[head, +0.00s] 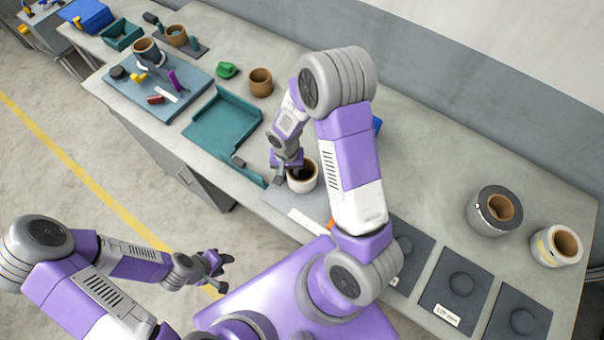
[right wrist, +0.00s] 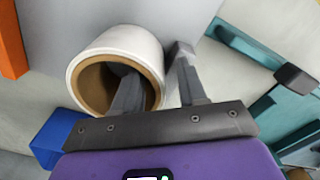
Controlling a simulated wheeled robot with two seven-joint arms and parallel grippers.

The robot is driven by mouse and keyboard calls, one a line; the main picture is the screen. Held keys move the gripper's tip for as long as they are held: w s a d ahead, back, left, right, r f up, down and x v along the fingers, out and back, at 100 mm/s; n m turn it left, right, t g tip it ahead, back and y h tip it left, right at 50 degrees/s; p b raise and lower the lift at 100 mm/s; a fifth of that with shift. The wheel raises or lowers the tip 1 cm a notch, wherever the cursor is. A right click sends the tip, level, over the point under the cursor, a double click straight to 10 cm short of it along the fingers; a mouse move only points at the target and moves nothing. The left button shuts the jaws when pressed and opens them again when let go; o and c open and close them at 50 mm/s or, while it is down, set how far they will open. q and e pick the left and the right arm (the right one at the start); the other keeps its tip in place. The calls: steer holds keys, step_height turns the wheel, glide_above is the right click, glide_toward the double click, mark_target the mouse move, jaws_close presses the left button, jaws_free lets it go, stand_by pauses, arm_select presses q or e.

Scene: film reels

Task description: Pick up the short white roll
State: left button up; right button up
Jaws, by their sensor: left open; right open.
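The short white roll (head: 304,183) with a brown core stands on a light grey mat on the bench in the head view. It fills the upper left of the right wrist view (right wrist: 140,38). My right gripper (head: 291,176) is open at this roll. In the right wrist view its jaws (right wrist: 153,65) straddle the roll's wall: one finger is inside the core, the other outside to the right. I cannot tell whether either finger touches it. My left gripper (head: 217,262) is open and empty, away from the bench over the floor side.
A dark grey roll (head: 486,216) and another whitish roll (head: 544,252) stand at the right. Dark square pads (head: 446,290) line the front edge. A teal tray (head: 222,120) and brown roll (head: 261,83) lie left of my right arm. The bench's back right is clear.

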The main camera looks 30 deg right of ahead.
jaws_close()
